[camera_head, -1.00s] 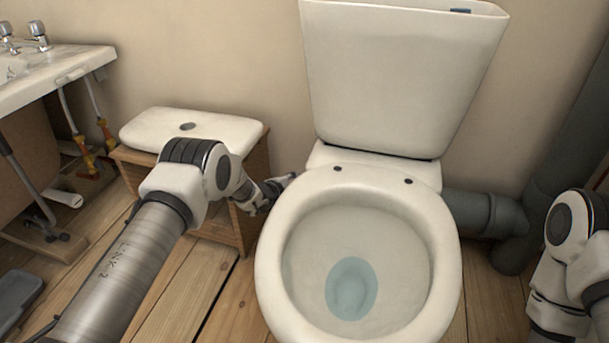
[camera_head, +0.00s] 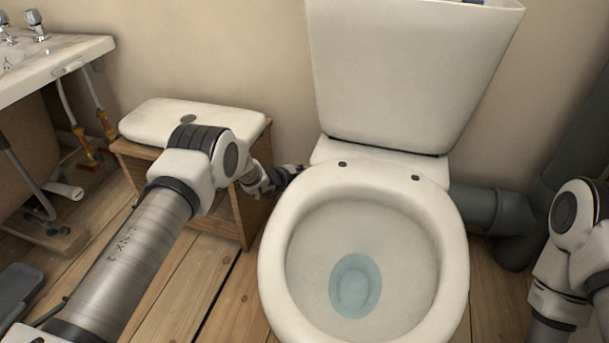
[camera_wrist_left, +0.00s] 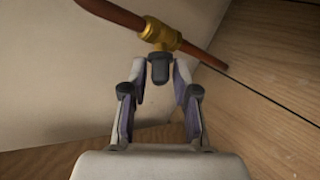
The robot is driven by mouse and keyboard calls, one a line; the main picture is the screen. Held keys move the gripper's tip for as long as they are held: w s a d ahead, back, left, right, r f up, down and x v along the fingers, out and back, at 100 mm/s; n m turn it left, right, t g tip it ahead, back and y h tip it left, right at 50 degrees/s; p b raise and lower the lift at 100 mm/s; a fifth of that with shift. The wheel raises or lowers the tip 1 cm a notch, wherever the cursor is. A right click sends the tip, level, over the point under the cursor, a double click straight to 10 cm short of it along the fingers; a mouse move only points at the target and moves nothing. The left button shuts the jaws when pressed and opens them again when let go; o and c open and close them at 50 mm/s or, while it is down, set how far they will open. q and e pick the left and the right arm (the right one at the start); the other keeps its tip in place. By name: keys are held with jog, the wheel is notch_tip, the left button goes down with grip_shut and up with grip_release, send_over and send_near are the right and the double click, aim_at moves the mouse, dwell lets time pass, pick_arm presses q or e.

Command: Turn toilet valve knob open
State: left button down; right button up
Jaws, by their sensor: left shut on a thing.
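The valve shows in the left wrist view as a brass body (camera_wrist_left: 160,34) on a copper pipe (camera_wrist_left: 115,14), with a dark knob (camera_wrist_left: 160,69) facing my gripper. My left gripper (camera_wrist_left: 159,80) is shut on this knob, with one finger at each side of it. In the head view my left gripper (camera_head: 293,171) reaches low behind the left side of the toilet bowl (camera_head: 280,235). The valve cannot be made out there. Only part of my right arm shows at the right edge; its gripper is out of the picture.
The toilet tank (camera_head: 410,75) stands against the wall. A sink (camera_head: 60,70) is at the far left. A grey waste pipe (camera_head: 480,207) runs right of the toilet.

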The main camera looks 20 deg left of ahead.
pick_arm(q)
jog(key=shift+n+g, duration=0.3)
jog(key=shift+g, duration=0.2)
pick_arm(e)
jog(key=shift+r, duration=0.1)
pick_arm(q)
jog(key=c, duration=1.1)
grip_release()
